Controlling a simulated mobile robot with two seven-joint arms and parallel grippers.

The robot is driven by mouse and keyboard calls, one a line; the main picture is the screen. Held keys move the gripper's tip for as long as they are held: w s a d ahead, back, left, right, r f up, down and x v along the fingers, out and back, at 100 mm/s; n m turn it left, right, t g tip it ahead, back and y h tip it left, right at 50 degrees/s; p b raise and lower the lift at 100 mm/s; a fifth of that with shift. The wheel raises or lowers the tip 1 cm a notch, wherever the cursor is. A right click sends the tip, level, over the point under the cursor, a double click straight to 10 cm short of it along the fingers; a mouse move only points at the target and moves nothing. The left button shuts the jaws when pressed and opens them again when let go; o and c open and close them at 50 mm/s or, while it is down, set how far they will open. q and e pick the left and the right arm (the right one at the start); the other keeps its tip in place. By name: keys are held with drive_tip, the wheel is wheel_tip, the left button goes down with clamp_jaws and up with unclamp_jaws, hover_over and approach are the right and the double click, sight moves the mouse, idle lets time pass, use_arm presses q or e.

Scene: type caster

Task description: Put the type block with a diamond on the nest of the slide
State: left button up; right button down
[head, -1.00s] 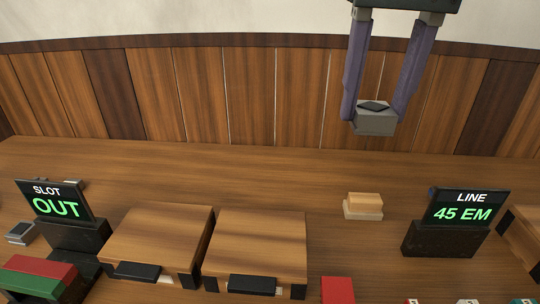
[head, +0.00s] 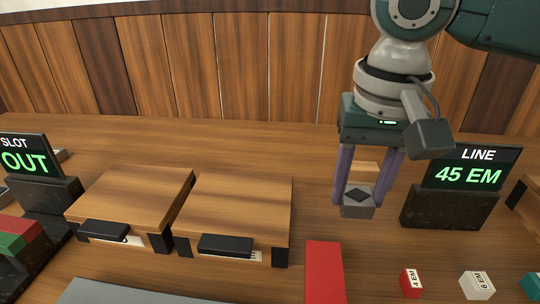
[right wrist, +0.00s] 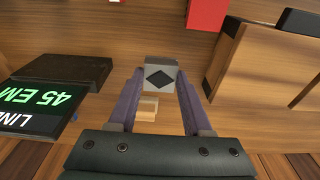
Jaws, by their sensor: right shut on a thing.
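The type block with a diamond is a grey block (head: 356,211) with a black diamond on its top face. My right gripper (head: 358,192) is shut on it, with a purple finger on each side, and it looks upright. The right wrist view also shows the block (right wrist: 175,66) between the fingertips (right wrist: 160,80). Whether its underside touches the table cannot be told. I cannot make out the slide's nest with certainty. My left gripper is not in view.
A small wooden block on a pale base (head: 364,168) is behind the held block. A black LINE sign (head: 450,206) stands to the right. Two wooden cases (head: 240,212) stand to the left. A red block (head: 324,270) and small labelled pieces (head: 477,286) are in front.

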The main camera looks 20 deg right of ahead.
sight(354, 213)
drive_tip(key=shift+f+b, duration=0.45)
drive_tip(key=shift+f, duration=1.65)
drive_tip(key=shift+f, duration=0.1)
drive_tip(key=shift+c, duration=1.7)
unclamp_jaws()
